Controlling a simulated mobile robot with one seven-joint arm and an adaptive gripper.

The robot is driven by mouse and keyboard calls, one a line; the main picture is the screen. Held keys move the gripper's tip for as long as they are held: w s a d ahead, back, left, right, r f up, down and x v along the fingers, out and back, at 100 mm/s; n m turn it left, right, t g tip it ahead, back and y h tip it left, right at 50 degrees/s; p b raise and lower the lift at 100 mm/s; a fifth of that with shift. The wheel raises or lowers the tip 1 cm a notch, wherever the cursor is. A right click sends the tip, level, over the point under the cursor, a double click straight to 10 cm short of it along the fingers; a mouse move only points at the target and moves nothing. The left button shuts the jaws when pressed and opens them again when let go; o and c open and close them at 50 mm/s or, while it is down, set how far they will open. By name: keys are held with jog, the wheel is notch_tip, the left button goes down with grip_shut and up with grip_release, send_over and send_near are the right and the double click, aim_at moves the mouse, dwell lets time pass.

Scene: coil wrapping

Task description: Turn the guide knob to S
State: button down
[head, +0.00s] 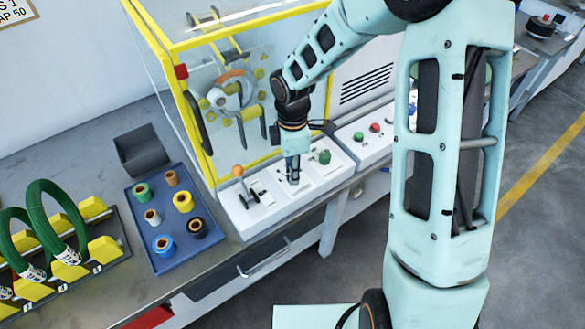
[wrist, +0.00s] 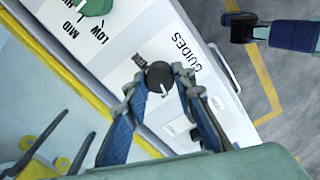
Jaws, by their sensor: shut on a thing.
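The guide knob (wrist: 159,76) is a round black knob on the white control panel, beside the printed word GUIDES in the wrist view. My gripper (wrist: 157,84) is shut on it, with one blue finger on each side of the knob. A small pale mark shows at the knob's upper left edge. I cannot read the letters around the knob, so its setting is unclear. In the head view my gripper (head: 293,176) points down onto the middle of the white panel (head: 256,222) and hides the knob.
A green knob (head: 324,157) with MID and LOW marks sits on the panel beside my gripper. An orange-tipped lever (head: 238,171) stands left. The yellow-framed clear enclosure (head: 205,130) rises behind. A blue tray (head: 143,245) of spools and green coils (head: 48,215) are further left.

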dwell(0.3)
jog(key=c, duration=1.6)
grip_release()
jog(key=shift+r, duration=0.15)
notch_tip(320, 180, up, 12)
jog(key=shift+f, duration=0.1)
